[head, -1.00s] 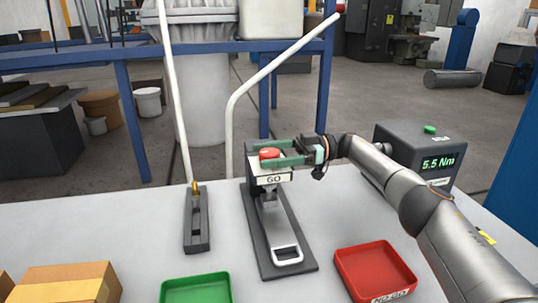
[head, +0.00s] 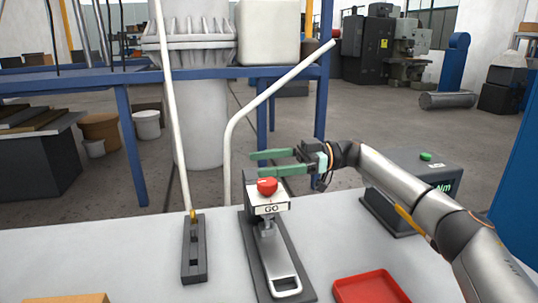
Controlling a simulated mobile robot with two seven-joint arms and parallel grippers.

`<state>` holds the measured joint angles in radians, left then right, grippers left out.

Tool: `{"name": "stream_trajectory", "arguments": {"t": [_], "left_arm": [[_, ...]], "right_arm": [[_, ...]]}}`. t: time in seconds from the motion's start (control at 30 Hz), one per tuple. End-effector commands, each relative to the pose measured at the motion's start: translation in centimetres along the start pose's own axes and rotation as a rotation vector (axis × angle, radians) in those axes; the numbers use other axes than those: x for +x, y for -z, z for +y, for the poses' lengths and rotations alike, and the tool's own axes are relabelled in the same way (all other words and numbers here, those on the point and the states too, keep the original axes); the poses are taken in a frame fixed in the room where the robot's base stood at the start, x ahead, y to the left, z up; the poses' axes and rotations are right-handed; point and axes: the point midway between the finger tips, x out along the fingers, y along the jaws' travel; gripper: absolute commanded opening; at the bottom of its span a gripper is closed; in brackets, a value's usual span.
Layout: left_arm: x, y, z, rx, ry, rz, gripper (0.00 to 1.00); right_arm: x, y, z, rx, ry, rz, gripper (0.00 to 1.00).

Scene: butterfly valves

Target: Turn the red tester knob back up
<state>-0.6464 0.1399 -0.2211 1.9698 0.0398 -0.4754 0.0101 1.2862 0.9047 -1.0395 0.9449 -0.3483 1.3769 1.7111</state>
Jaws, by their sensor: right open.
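The red tester knob (head: 267,186) sits on top of the grey tester (head: 268,245), above its white GO label (head: 270,209). My left gripper is not in view.
A dark slotted holder (head: 194,250) stands left of the tester. A red tray (head: 371,287) lies at the front right. A dark torque display box (head: 405,190) stands behind my right arm. A white bent pipe (head: 230,130) rises behind the tester.

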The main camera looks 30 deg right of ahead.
Motion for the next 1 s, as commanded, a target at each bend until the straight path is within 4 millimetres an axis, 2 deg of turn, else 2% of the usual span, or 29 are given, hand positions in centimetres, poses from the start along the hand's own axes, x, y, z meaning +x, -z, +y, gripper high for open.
{"name": "stream_trajectory", "arguments": {"t": [0.17,0.7,1.0], "left_arm": [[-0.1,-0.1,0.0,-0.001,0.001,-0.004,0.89],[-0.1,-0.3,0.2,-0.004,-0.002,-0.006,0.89],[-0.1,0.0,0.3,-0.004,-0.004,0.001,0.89]], "right_arm": [[0.3,2.1,-1.8,-0.001,0.0,-0.001,0.89],[1.9,5.0,-8.3,-0.001,0.001,-0.001,0.89],[2.4,5.9,-10.3,0.001,0.0,0.0,0.89]]}}
